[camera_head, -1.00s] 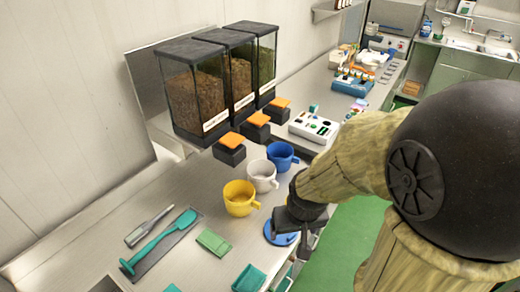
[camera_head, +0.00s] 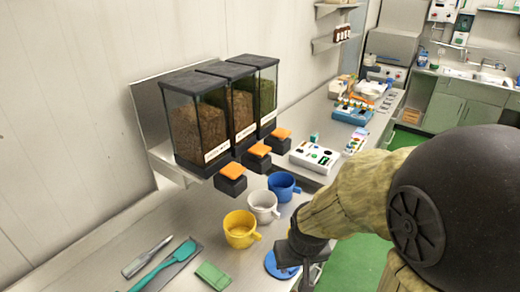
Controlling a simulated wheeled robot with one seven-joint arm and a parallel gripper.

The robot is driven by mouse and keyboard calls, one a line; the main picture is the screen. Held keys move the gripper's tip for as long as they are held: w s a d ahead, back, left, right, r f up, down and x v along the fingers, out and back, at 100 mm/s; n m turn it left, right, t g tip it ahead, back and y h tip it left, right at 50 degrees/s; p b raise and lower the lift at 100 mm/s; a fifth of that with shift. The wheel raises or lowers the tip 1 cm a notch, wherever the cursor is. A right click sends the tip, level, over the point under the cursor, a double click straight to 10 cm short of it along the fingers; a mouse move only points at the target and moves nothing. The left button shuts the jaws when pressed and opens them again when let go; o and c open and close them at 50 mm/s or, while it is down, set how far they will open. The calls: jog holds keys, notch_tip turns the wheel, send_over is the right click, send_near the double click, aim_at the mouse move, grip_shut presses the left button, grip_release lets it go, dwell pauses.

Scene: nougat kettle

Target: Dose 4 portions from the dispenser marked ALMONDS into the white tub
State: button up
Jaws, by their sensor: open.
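Three clear dispensers with black lids stand in a row against the wall: a near one with brown contents (camera_head: 197,128), a middle one with brown contents (camera_head: 240,110) and a far one with green contents (camera_head: 266,92). Each has a white label, too small to read, so I cannot tell which says ALMONDS. Each has an orange-topped black outlet, the nearest here (camera_head: 231,172). The white tub (camera_head: 262,207) stands on the counter between the yellow and blue ones, in front of the outlets. My gripper (camera_head: 300,262) is open, right of and nearer than the white tub; my arm partly hides it.
A yellow tub (camera_head: 240,230) and a blue tub (camera_head: 283,186) flank the white one closely. A blue disc (camera_head: 281,266) lies beside my gripper. A teal spatula (camera_head: 168,262) and green cloth-like piece (camera_head: 212,276) lie front left. A white control box (camera_head: 314,157) stands beyond.

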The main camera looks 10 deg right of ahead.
grip_shut()
jog(key=shift+f, duration=0.1)
dwell(1.2)
